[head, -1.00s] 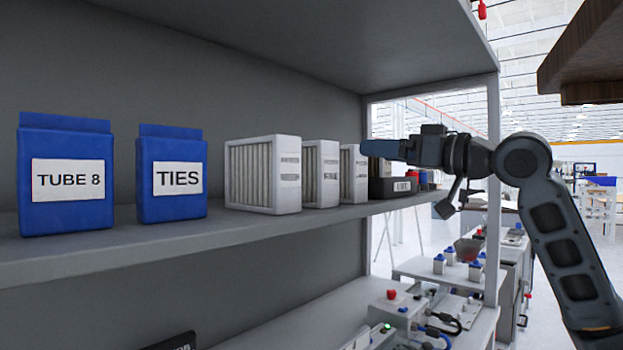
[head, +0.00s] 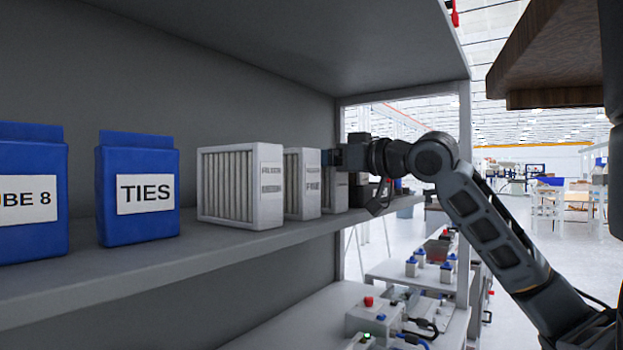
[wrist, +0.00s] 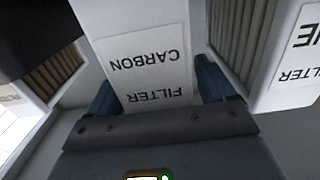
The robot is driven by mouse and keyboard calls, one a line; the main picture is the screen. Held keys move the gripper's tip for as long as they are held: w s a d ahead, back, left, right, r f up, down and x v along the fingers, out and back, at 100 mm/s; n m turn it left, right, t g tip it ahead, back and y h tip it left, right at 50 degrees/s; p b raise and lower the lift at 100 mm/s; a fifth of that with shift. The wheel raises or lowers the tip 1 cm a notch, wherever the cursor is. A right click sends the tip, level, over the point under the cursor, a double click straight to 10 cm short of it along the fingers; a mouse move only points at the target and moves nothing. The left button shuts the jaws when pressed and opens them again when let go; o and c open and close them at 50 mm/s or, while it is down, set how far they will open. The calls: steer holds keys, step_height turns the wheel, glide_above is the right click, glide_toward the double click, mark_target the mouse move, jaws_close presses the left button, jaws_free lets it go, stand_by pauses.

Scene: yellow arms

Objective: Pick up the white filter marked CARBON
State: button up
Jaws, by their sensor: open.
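The white filter marked CARBON (wrist: 135,28) is in the wrist view, its label upside down. My open gripper (wrist: 158,88) has one blue finger on each side of its label end; I cannot tell whether they touch it. In the head view my gripper (head: 330,157) is at the third filter in the row (head: 338,190), which it partly hides. The filter marked FINE (wrist: 287,90) stands close to my right finger in the wrist view, and is second in the head-view row (head: 302,183).
A larger white filter (head: 240,187) stands left of these on the grey shelf (head: 200,250). Blue packs marked TIES (head: 137,190) and TUBE 8 (head: 30,195) are farther left. A shelf post (head: 464,200) stands right of my gripper. Another pleated item (wrist: 50,75) is left in the wrist view.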

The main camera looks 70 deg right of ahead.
steer(key=shift+w, duration=0.25)
steer(key=shift+c, duration=0.4)
steer(key=c, duration=1.1)
